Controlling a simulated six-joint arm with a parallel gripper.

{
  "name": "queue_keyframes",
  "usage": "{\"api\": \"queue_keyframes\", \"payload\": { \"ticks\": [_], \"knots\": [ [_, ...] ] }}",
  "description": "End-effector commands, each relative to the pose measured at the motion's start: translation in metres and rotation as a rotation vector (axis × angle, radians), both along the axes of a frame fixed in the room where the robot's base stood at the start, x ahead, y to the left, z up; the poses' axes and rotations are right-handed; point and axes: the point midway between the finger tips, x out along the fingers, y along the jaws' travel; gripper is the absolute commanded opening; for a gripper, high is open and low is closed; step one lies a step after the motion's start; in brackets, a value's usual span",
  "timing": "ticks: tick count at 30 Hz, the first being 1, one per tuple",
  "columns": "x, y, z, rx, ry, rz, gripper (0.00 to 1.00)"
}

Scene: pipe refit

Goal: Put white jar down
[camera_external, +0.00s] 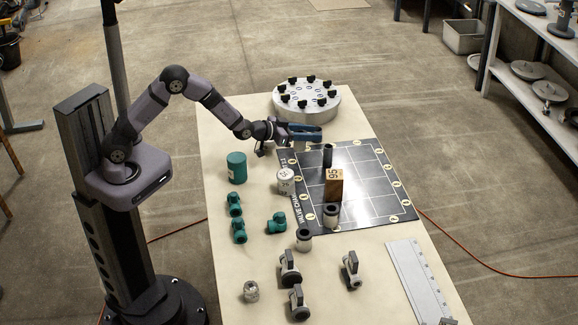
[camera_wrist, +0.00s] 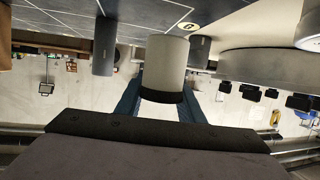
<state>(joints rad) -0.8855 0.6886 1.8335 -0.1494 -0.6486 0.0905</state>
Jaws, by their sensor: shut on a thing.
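In the wrist view, the white jar (camera_wrist: 166,62), a pale cylinder with a dark end, is between the two blue fingers of my gripper (camera_wrist: 162,98). Its pale end overlaps the edge of the dark board (camera_wrist: 68,18); I cannot tell whether it touches the surface. In the external view my gripper (camera_external: 308,133) is above the far left part of the board (camera_external: 372,206). The jar is hard to make out there, and the fingers hide part of that spot.
On the board stand a dark cylinder (camera_external: 328,156), a wooden block (camera_external: 334,186) and a dark-topped fitting (camera_external: 331,216). A round flange with knobs (camera_external: 306,103) is behind my gripper. A white labelled cylinder (camera_external: 286,182) and green fittings (camera_external: 237,168) stand left. The board's right side is clear.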

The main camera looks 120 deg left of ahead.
Motion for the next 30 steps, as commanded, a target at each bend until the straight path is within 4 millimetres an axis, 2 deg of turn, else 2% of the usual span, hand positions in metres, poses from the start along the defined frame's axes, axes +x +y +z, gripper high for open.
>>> {"api": "queue_keyframes", "payload": {
  "ticks": [3,9,13,21,26,30],
  "knots": [
    [0.000,0.001,0.025,0.006,-0.005,0.001,0.11],
    [0.000,0.002,0.052,0.007,-0.004,0.002,0.11],
    [0.000,0.002,0.061,0.006,-0.005,0.002,0.11],
    [0.001,0.000,0.065,0.006,-0.004,-0.002,0.11],
    [0.016,-0.011,0.076,0.008,-0.005,-0.029,0.11],
    [0.044,-0.035,0.097,0.009,-0.005,-0.085,0.11]
  ]
}}
